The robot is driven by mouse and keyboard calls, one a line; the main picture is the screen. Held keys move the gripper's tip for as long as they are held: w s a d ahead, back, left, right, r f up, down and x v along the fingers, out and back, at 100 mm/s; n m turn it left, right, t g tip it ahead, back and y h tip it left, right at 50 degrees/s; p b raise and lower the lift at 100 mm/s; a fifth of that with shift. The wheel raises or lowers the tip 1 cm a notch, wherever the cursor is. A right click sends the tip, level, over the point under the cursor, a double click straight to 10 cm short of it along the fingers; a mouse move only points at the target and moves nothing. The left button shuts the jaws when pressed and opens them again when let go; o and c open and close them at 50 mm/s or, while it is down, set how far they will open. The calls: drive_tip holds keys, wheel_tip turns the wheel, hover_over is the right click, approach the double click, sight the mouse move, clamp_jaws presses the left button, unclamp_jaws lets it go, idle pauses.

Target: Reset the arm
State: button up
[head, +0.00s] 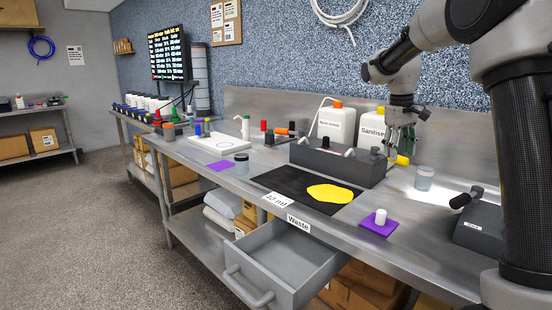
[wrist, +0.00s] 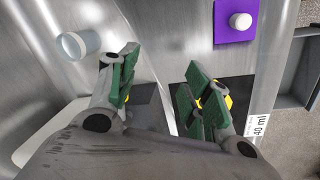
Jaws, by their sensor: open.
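My gripper (head: 401,138) hangs from my arm above the right part of the steel bench (head: 437,240). Its green-padded fingers stand apart, open and empty, in the wrist view (wrist: 160,92). In the head view the fingers are small, in front of the Sanitiser bottle (head: 371,124) and above the bench top. A clear jar (head: 424,177) stands on the bench below and right of the gripper; it also shows at the upper left of the wrist view (wrist: 80,43). A white cap sits on a purple mat (head: 373,229); this mat is at the upper right of the wrist view (wrist: 224,30).
A dark grey block (head: 340,165) stands behind a black mat (head: 285,184) with a yellow patch (head: 331,193). An open drawer (head: 290,268) marked Waste juts out from the bench front. A dark device (head: 480,228) with a handle stands at the right.

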drive_tip(key=s+a+m+t, duration=0.1)
drive_tip(key=s, duration=1.7)
drive_tip(key=s+a+m+t+y, duration=0.1)
drive_tip(key=s+m+t, duration=0.1)
drive_tip(key=s, duration=1.5)
drive_tip(key=shift+s+a+t+y, duration=0.3)
drive_tip(key=shift+s+a, duration=0.05)
drive_tip(key=shift+s, duration=0.05)
